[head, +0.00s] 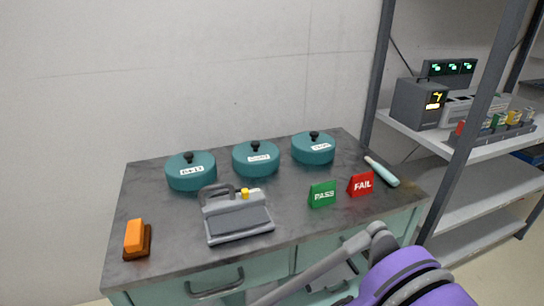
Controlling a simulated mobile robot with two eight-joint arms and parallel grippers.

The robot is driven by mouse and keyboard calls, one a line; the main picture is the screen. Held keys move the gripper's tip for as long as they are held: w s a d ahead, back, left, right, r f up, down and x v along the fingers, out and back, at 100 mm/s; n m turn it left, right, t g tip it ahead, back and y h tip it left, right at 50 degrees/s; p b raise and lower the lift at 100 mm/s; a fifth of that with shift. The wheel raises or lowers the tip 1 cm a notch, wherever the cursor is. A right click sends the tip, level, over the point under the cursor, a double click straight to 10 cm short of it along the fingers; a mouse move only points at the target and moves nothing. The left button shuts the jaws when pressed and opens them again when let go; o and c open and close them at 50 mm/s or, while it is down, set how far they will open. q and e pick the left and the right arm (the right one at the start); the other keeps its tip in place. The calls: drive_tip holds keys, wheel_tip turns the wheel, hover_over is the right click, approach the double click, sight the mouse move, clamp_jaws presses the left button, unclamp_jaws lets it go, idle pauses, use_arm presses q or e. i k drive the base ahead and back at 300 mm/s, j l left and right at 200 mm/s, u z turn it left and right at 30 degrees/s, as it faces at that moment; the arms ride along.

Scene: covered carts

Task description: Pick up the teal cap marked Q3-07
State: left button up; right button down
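Three round teal caps with black knobs and white labels stand in a row along the back of the cart top: a left cap (191,178), a middle cap (256,165) and a right cap (313,154). The left label seems to end in 13, but it is blurred. The middle and right labels are too small to read surely, so I cannot tell which is Q3-07. My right arm, purple with grey parts, comes in at the lower right, in front of the cart and apart from the caps. Its finger opening is not clear. My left gripper is not visible.
On the grey cart top (160,226) are an orange block (134,236), a grey handled device (238,222), a green PASS sign (322,194), a red FAIL sign (361,184) and a light-blue-handled tool (382,172). A metal shelf (478,148) with instruments stands right.

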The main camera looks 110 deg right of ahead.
sight(253, 158)
drive_tip(key=z, duration=1.45)
drive_tip(key=k+l, duration=0.05)
